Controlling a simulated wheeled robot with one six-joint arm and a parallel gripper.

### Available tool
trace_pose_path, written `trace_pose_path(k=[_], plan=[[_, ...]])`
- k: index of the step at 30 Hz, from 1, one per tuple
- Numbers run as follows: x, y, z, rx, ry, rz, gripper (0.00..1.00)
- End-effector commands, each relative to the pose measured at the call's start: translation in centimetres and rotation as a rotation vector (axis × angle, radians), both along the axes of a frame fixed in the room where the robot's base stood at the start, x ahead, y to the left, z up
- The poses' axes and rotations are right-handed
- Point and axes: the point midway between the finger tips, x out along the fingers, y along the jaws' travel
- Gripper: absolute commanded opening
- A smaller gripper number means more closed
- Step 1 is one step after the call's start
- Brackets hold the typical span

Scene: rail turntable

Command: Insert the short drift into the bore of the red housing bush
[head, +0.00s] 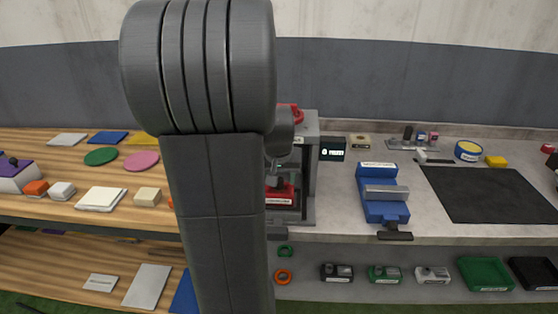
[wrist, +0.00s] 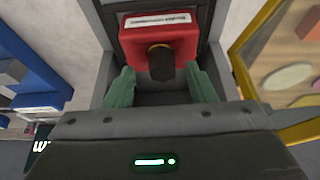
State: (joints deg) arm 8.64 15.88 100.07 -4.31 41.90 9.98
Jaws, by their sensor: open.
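The red housing (wrist: 185,27) with a white label sits in the press in the wrist view; it also shows in the head view (head: 283,193), partly behind my arm. A brass-coloured ring, the bush (wrist: 154,46), shows at its front. A short dark cylinder, seemingly the drift (wrist: 161,66), stands out from the ring; I cannot tell how deep it sits. My gripper (wrist: 161,88) is open, with one green finger on each side of the cylinder's near end and clear gaps between. In the head view my arm hides most of this area.
The grey press frame (head: 310,168) stands close around the housing. A blue vise (head: 382,195) is to its right, with a black mat (head: 490,194) beyond. A wooden shelf (head: 60,206) with several blocks lies left. Several small parts are on the lower shelf.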

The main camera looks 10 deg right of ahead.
Motion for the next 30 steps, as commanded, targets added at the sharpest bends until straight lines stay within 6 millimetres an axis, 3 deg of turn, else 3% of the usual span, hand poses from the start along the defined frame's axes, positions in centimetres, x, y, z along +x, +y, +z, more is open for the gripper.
trace_pose_path(k=[9,15,21,30], plan=[[-2.4,0.7,6.5,-0.001,-0.008,0.000,0.50],[-3.8,1.1,9.8,-0.001,-0.007,0.000,0.50],[-4.4,1.2,11.2,-0.001,-0.003,0.000,0.50],[-4.5,1.3,11.4,-0.001,-0.003,0.000,0.50]])
